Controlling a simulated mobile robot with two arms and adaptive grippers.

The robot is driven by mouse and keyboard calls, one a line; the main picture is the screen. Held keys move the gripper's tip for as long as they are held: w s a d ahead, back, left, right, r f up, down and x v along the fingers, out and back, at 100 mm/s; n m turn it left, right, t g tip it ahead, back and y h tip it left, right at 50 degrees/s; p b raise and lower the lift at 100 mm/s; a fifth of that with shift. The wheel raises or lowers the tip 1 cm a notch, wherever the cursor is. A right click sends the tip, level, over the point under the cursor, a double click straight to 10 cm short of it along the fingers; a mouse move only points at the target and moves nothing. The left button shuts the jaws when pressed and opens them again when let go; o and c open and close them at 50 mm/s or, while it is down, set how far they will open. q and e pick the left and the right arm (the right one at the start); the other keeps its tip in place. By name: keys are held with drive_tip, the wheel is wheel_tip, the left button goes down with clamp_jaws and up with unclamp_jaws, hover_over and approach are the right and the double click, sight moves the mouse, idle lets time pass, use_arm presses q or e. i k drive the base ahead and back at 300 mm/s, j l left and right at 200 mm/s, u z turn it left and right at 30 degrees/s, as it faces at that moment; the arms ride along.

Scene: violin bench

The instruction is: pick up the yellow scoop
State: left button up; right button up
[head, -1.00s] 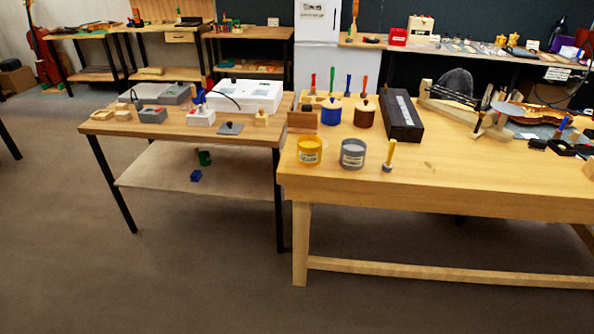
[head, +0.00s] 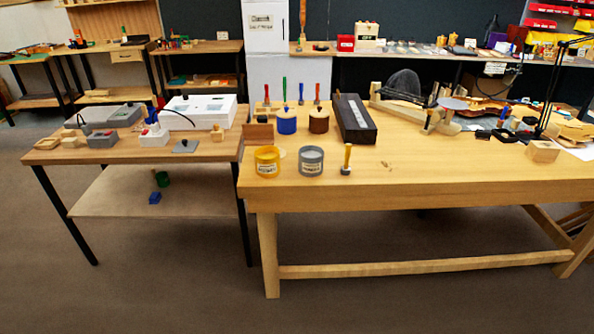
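A small upright tool with a yellow handle (head: 347,157) and a grey lower end stands near the front edge of the wooden bench (head: 440,172). It is the only loose yellow-handled thing I see there, but I cannot tell for sure that it is the yellow scoop. To its left stand a grey labelled jar (head: 311,162) and a yellow labelled jar (head: 267,162). The jars do not touch the tool. Neither of my grippers is in view.
Behind the jars stand a blue pot (head: 287,122), a brown pot (head: 319,123) and a long black box (head: 354,120). A lower side table (head: 120,152) is at the left. A wooden block (head: 542,151) sits far right. Bare floor lies in front.

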sight(346, 169)
drive_tip(key=i+l+u, duration=0.15)
drive_tip(key=u, duration=0.15)
drive_tip(key=i+l+u, duration=0.1)
drive_tip(key=l+u, duration=0.5)
drive_tip(key=l, duration=0.15)
